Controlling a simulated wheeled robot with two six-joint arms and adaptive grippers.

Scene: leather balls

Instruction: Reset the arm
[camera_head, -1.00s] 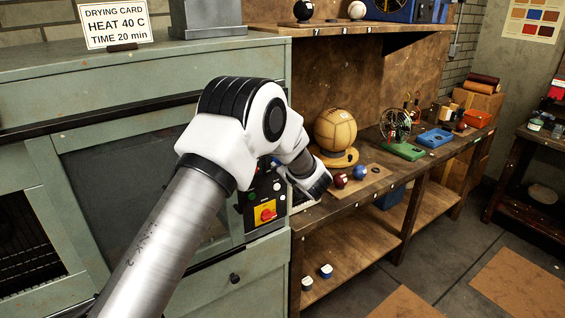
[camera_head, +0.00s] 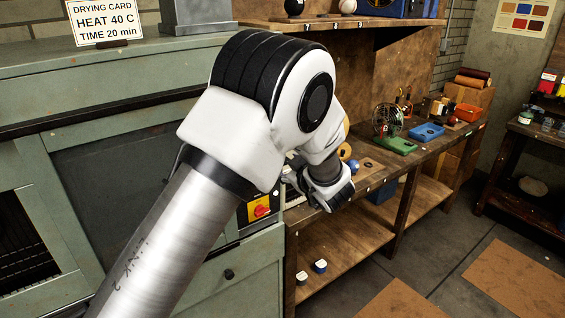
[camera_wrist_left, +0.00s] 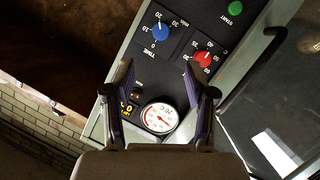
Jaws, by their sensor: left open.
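My left arm crosses the head view from the lower left. My left gripper (camera_head: 335,198) hangs in front of the workbench edge, beside the green cabinet, partly hidden by my arm. In the left wrist view my left gripper (camera_wrist_left: 157,70) is open, with nothing between its fingers. Beyond the fingers is the cabinet's control panel (camera_wrist_left: 183,25), with a blue time knob (camera_wrist_left: 160,31), a red temperature knob (camera_wrist_left: 204,58), a green start button (camera_wrist_left: 235,8) and a round gauge (camera_wrist_left: 160,118). My right gripper is not in view.
The green cabinet (camera_head: 60,85) fills the left. The workbench (camera_head: 385,172) holds a green base with a round wire cage (camera_head: 388,122) and a blue tray (camera_head: 427,131). Two small jars stand on the lower shelf (camera_head: 345,235). The floor at right is open.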

